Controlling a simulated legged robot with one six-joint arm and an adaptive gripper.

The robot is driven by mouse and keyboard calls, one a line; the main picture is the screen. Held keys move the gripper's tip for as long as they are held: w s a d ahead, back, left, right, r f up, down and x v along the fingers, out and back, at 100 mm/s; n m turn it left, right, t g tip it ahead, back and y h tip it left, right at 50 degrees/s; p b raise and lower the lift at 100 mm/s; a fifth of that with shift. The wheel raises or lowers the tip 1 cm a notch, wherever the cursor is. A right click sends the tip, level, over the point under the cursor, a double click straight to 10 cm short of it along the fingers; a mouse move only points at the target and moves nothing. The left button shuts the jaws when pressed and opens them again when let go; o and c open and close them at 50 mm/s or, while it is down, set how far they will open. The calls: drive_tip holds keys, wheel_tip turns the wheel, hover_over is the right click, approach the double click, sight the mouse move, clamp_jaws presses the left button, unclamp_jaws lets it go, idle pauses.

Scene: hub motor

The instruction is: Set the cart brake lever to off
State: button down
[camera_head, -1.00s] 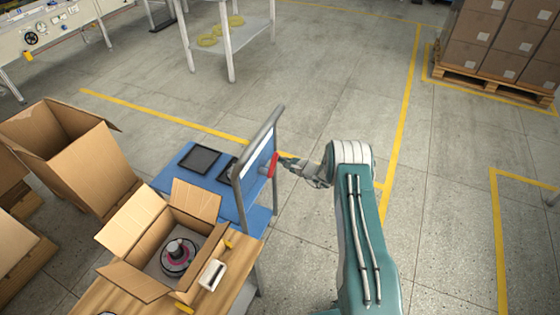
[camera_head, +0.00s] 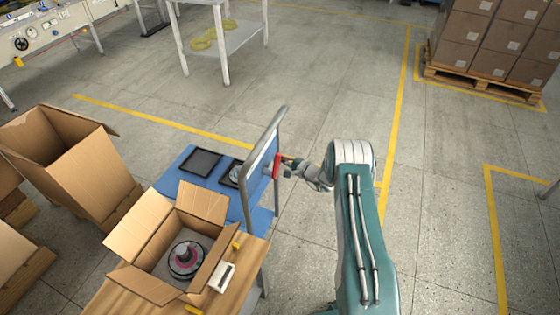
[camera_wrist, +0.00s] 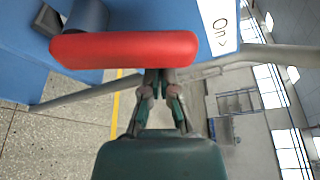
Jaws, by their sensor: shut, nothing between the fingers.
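The red brake lever (camera_head: 277,165) is on the side of the blue cart (camera_head: 262,219), below the cart's grey handle frame. In the wrist view the lever (camera_wrist: 125,49) lies across the picture, with its grey pivot at its left part. A white label (camera_wrist: 218,24) reading "On" with an arrow is beside its right end. My gripper (camera_wrist: 158,76) is shut and empty, its fingertips at the lever's lower edge in the picture. I cannot tell if they touch it. In the head view my gripper (camera_head: 290,163) is just right of the lever.
The cart's grey handle frame (camera_head: 269,128) stands close to my gripper. An open box (camera_head: 140,232) with a hub motor (camera_head: 186,259) sits on a wooden bench at the lower left. The floor right of my arm is clear. Stacked boxes (camera_head: 497,40) stand on a pallet farther back.

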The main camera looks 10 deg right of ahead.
sight(279, 160)
drive_tip(key=n, duration=0.1)
drive_tip(key=s+r+n+t, duration=0.1)
drive_tip(key=n, duration=0.2)
drive_tip(key=shift+s+a+r+y, duration=0.2)
drive_tip(key=shift+s+a+y, duration=0.1)
drive_tip(key=shift+s+a, duration=0.05)
drive_tip(key=shift+s+a+r+n+t, duration=0.25)
drive_tip(key=shift+s+n+t, duration=0.2)
drive_tip(key=shift+n, duration=0.45)
drive_tip(key=n, duration=0.1)
drive_tip(key=s+a+n+y, duration=0.1)
drive_tip(key=shift+s+a+n+t, duration=0.1)
drive_tip(key=shift+a+n+t, duration=0.2)
drive_tip(key=shift+n, duration=0.1)
drive_tip(key=n, duration=0.1)
drive_tip(key=s+n+y, duration=0.1)
drive_tip(key=n, duration=0.2)
drive_tip(key=shift+s+a+f+y, duration=0.1)
drive_tip(key=shift+s+a+y, duration=0.2)
drive_tip(key=shift+s+a, duration=0.1)
drive_tip(key=shift+s+a+f, duration=0.1)
drive_tip(key=shift+s+a, duration=0.15)
drive_tip(key=shift+a, duration=0.15)
drive_tip(key=shift+d, duration=0.1)
